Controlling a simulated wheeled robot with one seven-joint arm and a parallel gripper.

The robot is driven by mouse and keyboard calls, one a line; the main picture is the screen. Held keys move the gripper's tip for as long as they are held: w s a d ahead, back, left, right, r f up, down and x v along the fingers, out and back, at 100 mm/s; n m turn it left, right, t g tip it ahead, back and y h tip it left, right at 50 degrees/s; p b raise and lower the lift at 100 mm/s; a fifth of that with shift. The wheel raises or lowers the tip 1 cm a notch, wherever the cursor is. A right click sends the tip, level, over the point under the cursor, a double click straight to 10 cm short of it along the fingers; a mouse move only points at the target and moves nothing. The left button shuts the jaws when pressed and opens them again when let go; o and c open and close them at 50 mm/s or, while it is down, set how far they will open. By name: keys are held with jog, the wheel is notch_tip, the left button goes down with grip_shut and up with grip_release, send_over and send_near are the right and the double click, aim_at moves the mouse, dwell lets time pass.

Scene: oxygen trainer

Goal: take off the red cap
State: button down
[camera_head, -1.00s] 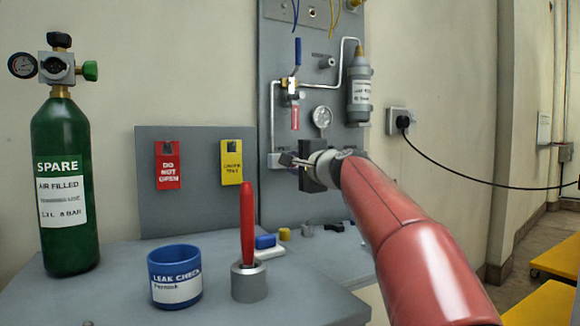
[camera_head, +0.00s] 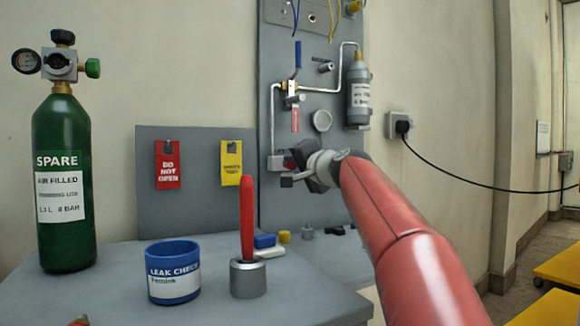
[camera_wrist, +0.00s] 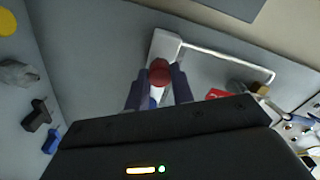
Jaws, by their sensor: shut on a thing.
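The red cap (camera_wrist: 159,72) is round and sits between the two fingertips of my gripper (camera_wrist: 159,86) in the wrist view. My gripper is shut on it. A pale block (camera_wrist: 165,45) with a pipe leaving it lies just beyond the cap; whether the cap still touches it I cannot tell. In the head view my gripper (camera_head: 288,179) is tilted in front of the lower left of the grey panel (camera_head: 268,60), and it hides much of the fitting there.
The panel carries a blue-handled valve (camera_head: 297,58), a gauge (camera_head: 321,121) and a grey cylinder (camera_head: 358,90). On the bench stand a green SPARE cylinder (camera_head: 62,150), a blue cup (camera_head: 172,250) and a red upright tool in a holder (camera_head: 248,278). Small parts lie behind.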

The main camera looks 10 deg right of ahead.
jog(key=shift+f+n, duration=0.1)
jog(key=shift+n, duration=1.6)
jog(key=shift+n, duration=0.6)
jog(key=c, duration=1.2)
grip_release()
